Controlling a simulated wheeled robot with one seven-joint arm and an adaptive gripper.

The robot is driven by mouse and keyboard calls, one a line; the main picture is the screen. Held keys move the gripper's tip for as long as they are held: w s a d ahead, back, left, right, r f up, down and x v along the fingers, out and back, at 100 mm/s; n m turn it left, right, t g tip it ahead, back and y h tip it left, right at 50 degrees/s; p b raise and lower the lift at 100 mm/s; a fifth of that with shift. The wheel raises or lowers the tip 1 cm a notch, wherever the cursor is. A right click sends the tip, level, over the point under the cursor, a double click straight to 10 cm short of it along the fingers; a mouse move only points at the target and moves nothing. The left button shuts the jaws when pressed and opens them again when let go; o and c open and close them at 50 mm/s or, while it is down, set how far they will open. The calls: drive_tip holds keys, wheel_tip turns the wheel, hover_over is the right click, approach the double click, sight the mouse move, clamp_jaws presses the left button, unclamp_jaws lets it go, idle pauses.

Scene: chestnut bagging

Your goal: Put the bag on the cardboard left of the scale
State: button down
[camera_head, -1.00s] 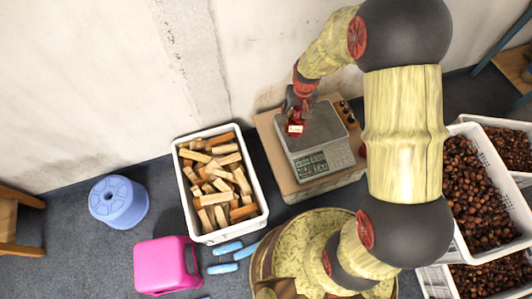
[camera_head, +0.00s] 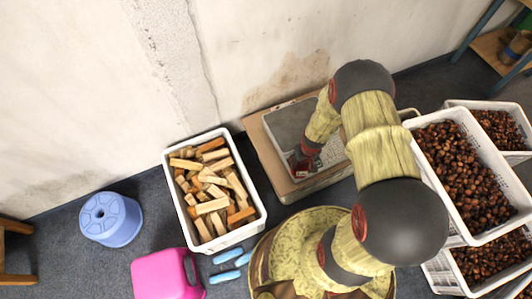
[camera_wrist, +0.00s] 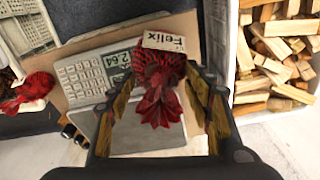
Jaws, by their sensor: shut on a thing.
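My gripper (camera_wrist: 160,76) is shut on the gathered neck of a red mesh bag (camera_wrist: 158,62) with a pale "Felix" label. In the head view the bag (camera_head: 303,169) hangs at the scale's front left corner, near the cardboard's left strip; I cannot tell whether it touches anything. The scale (camera_wrist: 98,72), with keypad, lit display and a flat grey pan (camera_head: 287,122), stands on the cardboard (camera_head: 257,138). The arm hides the scale's right side in the head view.
A white crate of wood blocks (camera_head: 258,190) stands close left of the cardboard. White crates of chestnuts (camera_head: 470,235) stand at the right. A blue stool (camera_head: 110,218), a pink stool (camera_head: 163,275) and blue slippers (camera_head: 226,257) are on the floor. The wall is behind.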

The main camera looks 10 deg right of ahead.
drive_tip(key=shift+s+d+f, duration=0.2)
drive_tip(key=shift+s+f, duration=0.25)
drive_tip(key=shift+f, duration=0.2)
drive_tip(key=shift+w+a+f, duration=0.15)
drive_tip(key=shift+w+f, duration=0.05)
drive_tip(key=w+a+f+b, duration=0.1)
drive_tip(key=w+a+f, duration=0.7)
drive_tip(key=w+f, duration=0.1)
drive_tip(key=shift+w+b, duration=0.4)
drive_tip(key=shift+w, duration=0.1)
drive_tip(key=shift+w+a+f+b, duration=0.1)
drive_tip(key=shift+f+b, duration=0.25)
drive_tip(key=shift+f, duration=0.6)
drive_tip(key=shift+w+a+f+b, duration=0.1)
drive_tip(key=shift+f+b, duration=0.25)
drive_tip(key=shift+f, duration=0.55)
drive_tip(key=c, duration=0.9)
unclamp_jaws()
drive_tip(key=shift+f, duration=0.1)
drive_tip(key=shift+o, duration=0.4)
